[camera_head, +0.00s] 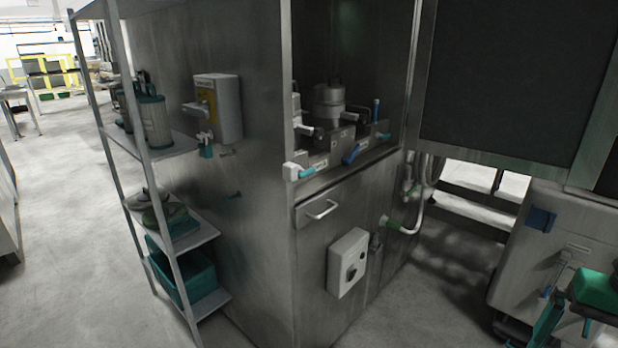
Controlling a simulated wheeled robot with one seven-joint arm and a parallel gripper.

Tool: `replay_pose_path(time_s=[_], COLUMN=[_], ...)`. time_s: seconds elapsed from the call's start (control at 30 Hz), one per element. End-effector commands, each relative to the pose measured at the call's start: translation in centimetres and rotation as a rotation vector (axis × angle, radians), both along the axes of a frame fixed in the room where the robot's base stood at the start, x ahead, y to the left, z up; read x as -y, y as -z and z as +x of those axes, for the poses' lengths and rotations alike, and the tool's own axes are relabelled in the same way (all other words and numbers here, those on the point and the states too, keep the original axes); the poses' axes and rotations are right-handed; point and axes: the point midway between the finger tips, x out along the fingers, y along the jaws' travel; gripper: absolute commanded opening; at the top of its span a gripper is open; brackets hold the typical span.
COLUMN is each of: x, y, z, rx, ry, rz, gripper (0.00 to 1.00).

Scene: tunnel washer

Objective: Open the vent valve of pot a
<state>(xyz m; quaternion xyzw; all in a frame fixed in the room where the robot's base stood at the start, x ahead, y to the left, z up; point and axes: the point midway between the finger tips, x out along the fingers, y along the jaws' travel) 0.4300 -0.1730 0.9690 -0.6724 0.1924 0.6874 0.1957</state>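A metal pot (329,106) with a side handle stands in the open recess of the steel cabinet, behind a steel ledge (340,162). A second pale pot-like part (296,108) is mostly hidden by the cabinet's corner post.
A shelf rack (184,261) with canisters and a teal bin stands at the cabinet's left. A drawer handle (321,210) and grey switch box (347,262) project from the cabinet front. A grey cart (545,262) stands at right. Floor at far left is open.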

Motion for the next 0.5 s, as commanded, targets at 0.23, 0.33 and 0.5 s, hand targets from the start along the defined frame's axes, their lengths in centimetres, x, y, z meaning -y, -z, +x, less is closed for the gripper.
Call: replay_pose_path(time_s=[0.23, 0.33, 0.5], x=[0.1, 0.0, -2.5], y=[-0.4, -0.2, -0.5], z=[0.7, 4.8, 14.6], rx=[0.054, 0.136, 0.358], ry=[-0.044, -0.129, -0.337], rz=[-0.030, -0.082, -0.176], gripper=[0.55, 0.31, 0.00])
